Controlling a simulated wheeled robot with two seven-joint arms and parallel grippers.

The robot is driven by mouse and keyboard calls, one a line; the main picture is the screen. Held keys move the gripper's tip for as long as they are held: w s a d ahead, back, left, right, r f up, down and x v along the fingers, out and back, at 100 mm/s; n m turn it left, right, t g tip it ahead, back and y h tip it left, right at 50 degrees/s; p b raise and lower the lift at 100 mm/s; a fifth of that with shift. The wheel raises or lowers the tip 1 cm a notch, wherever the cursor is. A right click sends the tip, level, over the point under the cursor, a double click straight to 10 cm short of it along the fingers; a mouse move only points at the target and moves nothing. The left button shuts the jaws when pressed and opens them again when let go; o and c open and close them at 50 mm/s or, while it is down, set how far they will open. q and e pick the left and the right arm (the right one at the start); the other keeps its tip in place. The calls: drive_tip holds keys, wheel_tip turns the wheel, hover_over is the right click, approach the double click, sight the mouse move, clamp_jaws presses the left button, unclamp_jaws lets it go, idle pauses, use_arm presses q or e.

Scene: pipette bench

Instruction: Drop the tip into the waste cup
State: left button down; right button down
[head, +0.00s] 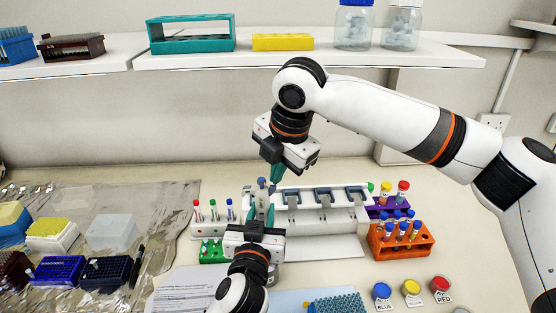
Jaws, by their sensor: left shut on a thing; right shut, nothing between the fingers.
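My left gripper (262,214) is the lower one, with its fingers pointing away toward the white pipette stand. It is shut on a slim pipette (262,184), whose grey-blue top shows above the fingers. The lower part of the pipette and any tip on it are hidden behind the gripper. My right gripper (277,174) comes in from above and is shut and empty, close to the pipette top; I cannot tell whether they touch. I cannot make out the waste cup; my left arm covers part of the bench.
The white stand (340,215) holds several pipettes behind the grippers. An orange tube rack (398,250) stands right, a green rack (212,256) left. Blue, yellow and red pots (440,284) and a blue tip rack (338,304) are in front. Foil with tip boxes covers the left.

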drive_tip(key=shift+f, duration=0.35)
drive_tip(key=shift+f, duration=0.7)
drive_tip(key=shift+r, duration=0.7)
idle(1.2)
wheel_tip(320, 180, up, 6)
idle(0.5)
drive_tip(key=shift+r, duration=0.1)
wheel_tip(320, 180, up, 3)
drive_tip(key=p, duration=0.3)
drive_tip(key=shift+r, duration=0.15)
idle(0.5)
